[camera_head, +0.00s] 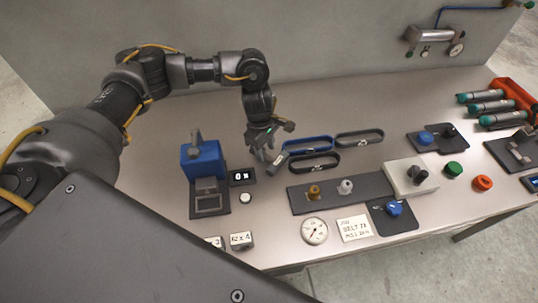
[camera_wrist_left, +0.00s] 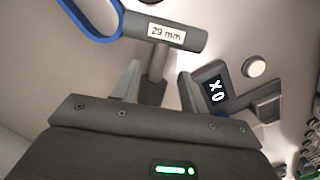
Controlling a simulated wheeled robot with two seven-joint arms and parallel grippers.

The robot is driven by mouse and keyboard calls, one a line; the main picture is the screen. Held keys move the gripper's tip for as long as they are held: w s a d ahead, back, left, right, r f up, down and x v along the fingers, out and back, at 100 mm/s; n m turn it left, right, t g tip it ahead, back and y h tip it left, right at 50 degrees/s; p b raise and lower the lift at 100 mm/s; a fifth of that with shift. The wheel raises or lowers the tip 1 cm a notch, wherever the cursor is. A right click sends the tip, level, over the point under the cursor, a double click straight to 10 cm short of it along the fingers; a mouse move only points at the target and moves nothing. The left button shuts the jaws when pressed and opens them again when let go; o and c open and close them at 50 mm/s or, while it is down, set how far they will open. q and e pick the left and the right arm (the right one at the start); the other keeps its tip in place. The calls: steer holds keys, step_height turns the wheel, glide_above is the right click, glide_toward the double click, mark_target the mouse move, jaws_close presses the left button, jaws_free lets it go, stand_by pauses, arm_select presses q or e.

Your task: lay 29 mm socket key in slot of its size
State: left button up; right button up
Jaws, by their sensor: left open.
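The 29 mm socket key is a grey T-shaped tool with a white "29 mm" label on its crossbar; it shows in the left wrist view (camera_wrist_left: 181,36) and, small and partly hidden, in the head view (camera_head: 278,161). My left gripper (camera_head: 262,152) is open above the table, beside the loops. In the left wrist view its two fingers (camera_wrist_left: 159,88) stand on either side of the key's stem, with gaps visible. I cannot tell whether the key rests on the table. No slot marked with this size can be made out. My right gripper is not in view.
A blue loop (camera_head: 310,137), a grey loop (camera_head: 360,131) and a black loop (camera_head: 314,168) lie right of the gripper. A blue device (camera_head: 202,160) and small display (camera_head: 242,177) stand left. A dark plate (camera_head: 329,200) with fittings lies in front. Teal-ended cylinders (camera_head: 490,106) lie far right.

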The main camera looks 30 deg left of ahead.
mark_target(267, 156)
arm_select(q)
steer(key=shift+w+d+f, duration=0.1)
steer(key=shift+w+f, duration=0.05)
steer(key=shift+f, duration=0.45)
steer(key=shift+w+d+f, duration=0.1)
steer(key=shift+f, duration=0.7)
steer(key=shift+s, duration=0.15)
steer(key=shift+c, duration=0.5)
jaws_close()
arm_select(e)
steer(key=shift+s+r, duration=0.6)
arm_select(q)
steer(key=shift+r, duration=0.1)
